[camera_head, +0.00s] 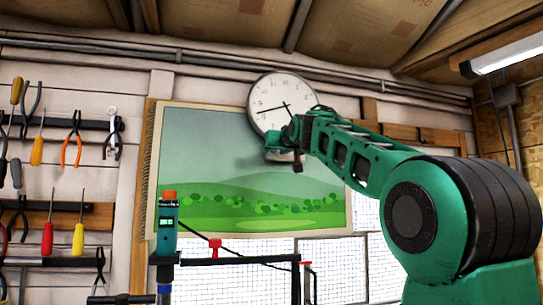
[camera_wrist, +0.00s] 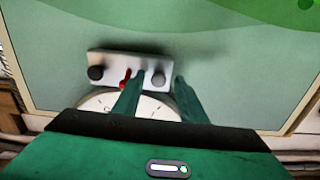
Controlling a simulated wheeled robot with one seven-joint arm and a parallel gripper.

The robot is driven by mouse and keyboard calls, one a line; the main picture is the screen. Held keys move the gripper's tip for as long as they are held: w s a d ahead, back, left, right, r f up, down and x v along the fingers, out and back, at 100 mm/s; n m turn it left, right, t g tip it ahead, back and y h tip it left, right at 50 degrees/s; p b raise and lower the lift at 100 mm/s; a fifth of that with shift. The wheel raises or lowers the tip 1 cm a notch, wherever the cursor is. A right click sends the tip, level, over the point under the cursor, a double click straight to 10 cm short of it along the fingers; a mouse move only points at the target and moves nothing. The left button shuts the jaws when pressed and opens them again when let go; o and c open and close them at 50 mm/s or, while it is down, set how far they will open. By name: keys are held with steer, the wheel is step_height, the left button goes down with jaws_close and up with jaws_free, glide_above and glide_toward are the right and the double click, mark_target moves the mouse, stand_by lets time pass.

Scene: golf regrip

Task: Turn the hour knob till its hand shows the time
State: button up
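A round white clock (camera_head: 270,97) hangs on the wall; one dark hand points left and slightly down, and a shorter one seems to point down right. Its lower part is hidden by my arm. In the wrist view the clock's face (camera_wrist: 97,104) shows partly behind my gripper. Beside it is a pale panel (camera_wrist: 113,60) with a black knob (camera_wrist: 95,72) at left, a grey knob (camera_wrist: 158,78) at right and a small red piece (camera_wrist: 125,78) between. My gripper (camera_wrist: 160,76) is open, its fingers either side of the grey knob. I cannot tell whether they touch it.
A green landscape picture (camera_head: 215,160) fills the wall behind and below the clock. Tools hang on racks (camera_head: 60,125) at left. A teal device with an orange top (camera_head: 168,220) stands in front on a dark stand.

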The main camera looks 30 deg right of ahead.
steer(key=v, duration=1)
steer(key=shift+a, duration=0.15)
steer(key=shift+s, duration=0.1)
